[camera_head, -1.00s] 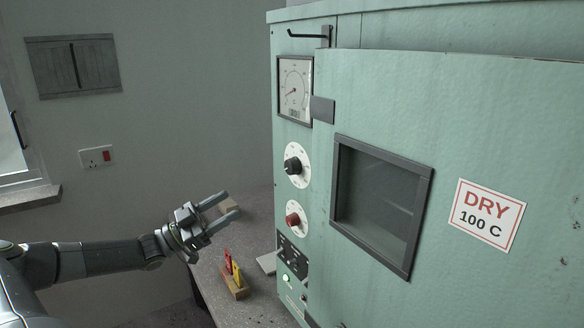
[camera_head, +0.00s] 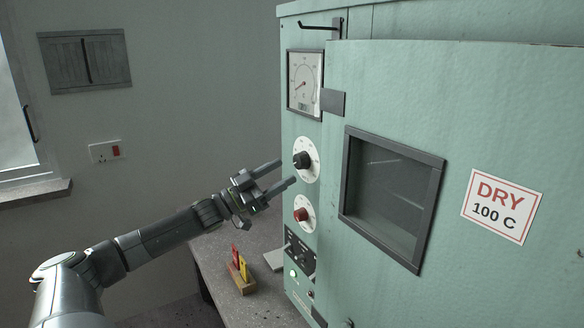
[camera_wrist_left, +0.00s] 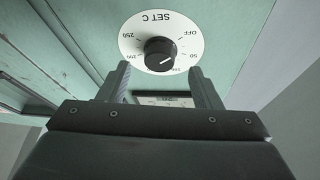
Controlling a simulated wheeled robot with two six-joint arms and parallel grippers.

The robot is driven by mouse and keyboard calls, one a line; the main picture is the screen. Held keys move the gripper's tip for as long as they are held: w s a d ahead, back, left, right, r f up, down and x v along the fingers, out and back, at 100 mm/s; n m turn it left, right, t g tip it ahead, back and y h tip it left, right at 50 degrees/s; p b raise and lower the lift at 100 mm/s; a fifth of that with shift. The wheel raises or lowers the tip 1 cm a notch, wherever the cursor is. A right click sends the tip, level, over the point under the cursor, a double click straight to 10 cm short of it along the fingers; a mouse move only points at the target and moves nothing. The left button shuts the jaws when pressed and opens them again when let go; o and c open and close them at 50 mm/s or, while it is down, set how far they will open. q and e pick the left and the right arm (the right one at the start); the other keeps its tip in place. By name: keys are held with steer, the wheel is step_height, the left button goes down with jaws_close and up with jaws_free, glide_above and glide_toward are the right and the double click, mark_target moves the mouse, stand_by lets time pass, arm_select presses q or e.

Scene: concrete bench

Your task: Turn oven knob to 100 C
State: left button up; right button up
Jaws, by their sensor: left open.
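The oven (camera_head: 440,110) is a pale green cabinet with a sign reading DRY 100 C (camera_head: 501,205). Its black knob (camera_head: 302,160) sits on a white round dial at the left of the front; it also shows in the left wrist view (camera_wrist_left: 160,54). There the dial reads SET C, upside down, with OFF, 50, 200 and 250 legible. A pale mark on the knob points to the lower right, around 50 to 100; I cannot read it exactly. My left gripper (camera_head: 287,171) is open, fingers pointing at the knob from a short distance, not gripping it.
A red knob (camera_head: 302,214) on its own white dial sits below the black one. A gauge (camera_head: 305,84) is above. A wooden block with red and yellow items (camera_head: 240,273) stands on the bench (camera_head: 205,255). The door window (camera_head: 390,195) is to the right.

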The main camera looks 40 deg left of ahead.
mark_target(296, 164)
arm_select(q)
steer(key=shift+p+x, duration=0.4)
steer(key=shift+x, duration=1.6)
steer(key=c, duration=1)
